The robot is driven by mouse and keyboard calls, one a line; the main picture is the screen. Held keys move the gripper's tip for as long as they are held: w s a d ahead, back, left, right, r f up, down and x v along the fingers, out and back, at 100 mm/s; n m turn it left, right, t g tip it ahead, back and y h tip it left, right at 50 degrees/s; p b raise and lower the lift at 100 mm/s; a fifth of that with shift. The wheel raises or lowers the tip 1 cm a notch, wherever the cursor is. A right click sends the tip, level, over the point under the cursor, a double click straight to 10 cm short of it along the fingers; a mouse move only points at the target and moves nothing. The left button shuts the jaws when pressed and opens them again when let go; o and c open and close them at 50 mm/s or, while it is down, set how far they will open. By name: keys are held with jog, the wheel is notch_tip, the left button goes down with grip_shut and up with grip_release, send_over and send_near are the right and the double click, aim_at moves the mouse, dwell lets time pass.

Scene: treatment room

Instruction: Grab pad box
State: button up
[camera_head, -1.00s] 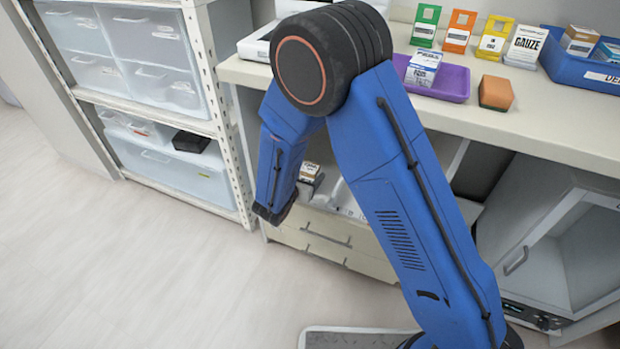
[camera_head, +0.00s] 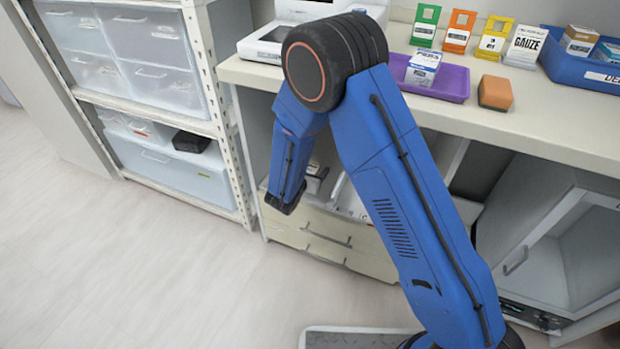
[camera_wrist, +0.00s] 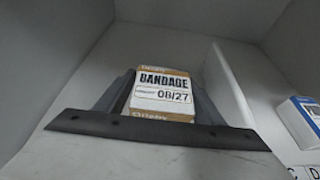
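A white and blue box lettered PADS (camera_head: 424,66) stands on a purple tray (camera_head: 462,84) on the counter. My gripper (camera_wrist: 163,84) shows in the wrist view with its dark fingers apart. A brown and white box lettered BANDAGE 08/27 (camera_wrist: 161,94) shows between the fingers; I cannot tell if they touch it. A white and blue box (camera_wrist: 301,120) stands to the right, partly cut off, its label unreadable. In the head view my arm's end is low in front of the open shelf, and the fingers are not clearly visible.
An orange sponge-like block (camera_head: 495,92) lies right of the tray. Several coloured card holders and a blue bin (camera_head: 562,68) stand behind. A pale divider (camera_wrist: 233,85) stands right of the bandage box. A drawer rack (camera_head: 150,60) is at left, with clear floor before it.

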jog(key=c, duration=0.9)
jog(key=shift+o, duration=0.2)
notch_tip(320, 180, up, 10)
